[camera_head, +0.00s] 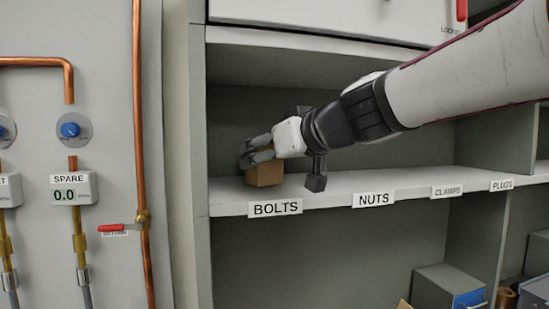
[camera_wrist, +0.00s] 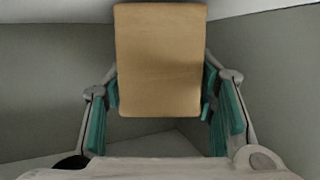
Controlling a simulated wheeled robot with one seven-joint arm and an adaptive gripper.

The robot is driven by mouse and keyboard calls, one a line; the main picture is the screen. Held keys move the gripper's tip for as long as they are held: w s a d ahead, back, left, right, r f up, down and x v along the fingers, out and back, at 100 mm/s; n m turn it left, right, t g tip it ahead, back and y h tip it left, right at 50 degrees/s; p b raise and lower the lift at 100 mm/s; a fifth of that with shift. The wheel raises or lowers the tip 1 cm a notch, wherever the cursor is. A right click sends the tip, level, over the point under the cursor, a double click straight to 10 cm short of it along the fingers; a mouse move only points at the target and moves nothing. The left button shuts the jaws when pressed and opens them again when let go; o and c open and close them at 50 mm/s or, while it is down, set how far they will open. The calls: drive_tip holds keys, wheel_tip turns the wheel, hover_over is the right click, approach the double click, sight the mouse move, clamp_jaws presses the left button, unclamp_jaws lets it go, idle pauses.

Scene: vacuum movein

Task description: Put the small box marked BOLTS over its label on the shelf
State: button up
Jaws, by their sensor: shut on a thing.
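A small tan box (camera_head: 265,173) is at the left end of the shelf (camera_head: 330,202), above and slightly left of the BOLTS label (camera_head: 275,208). No marking shows on the faces in view. My gripper (camera_head: 258,152) reaches in from the right and is shut on the box. In the wrist view the box (camera_wrist: 160,60) sits between the fingers (camera_wrist: 160,98), with teal pads at both its sides. The box looks at or very near the shelf surface; I cannot tell if it touches. Part of the box is hidden behind the fingers.
NUTS (camera_head: 373,199), CLAMPS (camera_head: 447,191) and PLUGS (camera_head: 501,185) labels run along the shelf edge to the right. The shelf's left side wall (camera_head: 198,150) is close to the box. A grey bin (camera_head: 440,286) stands below. Pipes and gauges are at left.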

drive_tip(key=shift+f, duration=0.2)
drive_tip(key=shift+f+b, duration=0.25)
drive_tip(key=shift+b, duration=0.05)
drive_tip(key=o, duration=1.4)
drive_tip(key=shift+o, duration=0.2)
drive_tip(key=shift+r, duration=0.15)
drive_tip(key=shift+s+r+p, duration=0.1)
drive_tip(key=shift+r+p, duration=0.05)
drive_tip(key=shift+p, duration=0.3)
drive_tip(key=b+v, duration=0.1)
drive_tip(key=v, duration=1.1)
drive_tip(key=s+d+f+m+g+h, duration=0.2)
drive_tip(key=s+d+f, duration=0.3)
drive_tip(key=f, duration=0.5)
drive_tip(key=s+d+f+m+g+h, duration=0.2)
drive_tip(key=s+d+f+m+h, duration=0.1)
drive_tip(key=s+f, duration=0.5)
drive_tip(key=s+d+f+m+g+h, duration=0.2)
drive_tip(key=s+d+f, duration=0.5)
drive_tip(key=f, duration=0.4)
drive_tip(key=shift+f+m+g+h, duration=0.3)
drive_tip(key=shift+f+g+h, duration=0.15)
drive_tip(key=shift+h, duration=0.75)
